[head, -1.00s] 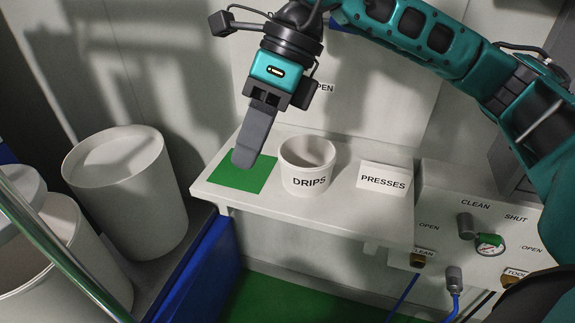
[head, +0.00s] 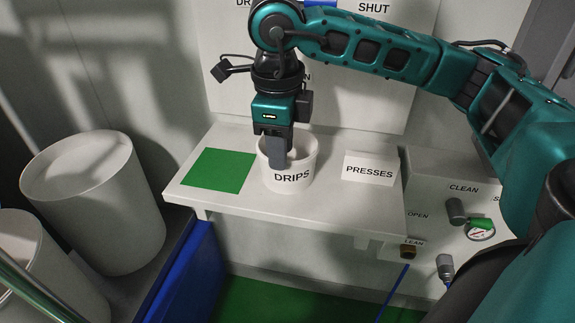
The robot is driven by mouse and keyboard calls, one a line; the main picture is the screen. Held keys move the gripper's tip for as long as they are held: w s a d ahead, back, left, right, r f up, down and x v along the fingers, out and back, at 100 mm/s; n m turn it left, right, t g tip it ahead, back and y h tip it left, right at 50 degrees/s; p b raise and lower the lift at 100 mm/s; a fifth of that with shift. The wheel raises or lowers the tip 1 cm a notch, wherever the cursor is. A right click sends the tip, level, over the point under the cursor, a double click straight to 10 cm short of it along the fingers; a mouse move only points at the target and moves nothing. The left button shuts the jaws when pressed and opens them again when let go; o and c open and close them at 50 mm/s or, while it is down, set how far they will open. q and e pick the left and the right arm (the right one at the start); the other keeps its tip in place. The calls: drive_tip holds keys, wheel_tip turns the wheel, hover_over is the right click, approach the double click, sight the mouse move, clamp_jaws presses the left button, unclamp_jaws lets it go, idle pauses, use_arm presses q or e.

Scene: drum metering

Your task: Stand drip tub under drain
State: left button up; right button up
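The drip tub (head: 300,180) is a white round tub lettered DRIPS. It stands upright on a white shelf (head: 330,212), just right of a green square (head: 218,170). My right gripper (head: 278,162) points down at the tub's left rim, its dark finger in front of or over the rim. The fingers line up in this view, so I cannot tell whether they are apart or pressing the wall. My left gripper is not in view. No drain outlet can be made out clearly.
A panel with a CLEAN valve (head: 456,210) and gauge (head: 481,229) is at the right. A large white drum (head: 85,205) stands at the left, beside a blue bin (head: 185,280).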

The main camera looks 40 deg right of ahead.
sight(283, 181)
wheel_tip(283, 181, down, 5)
drive_tip(key=shift+d+b, duration=0.1)
drive_tip(key=shift+b, duration=0.4)
drive_tip(key=shift+c, duration=0.5)
clamp_jaws()
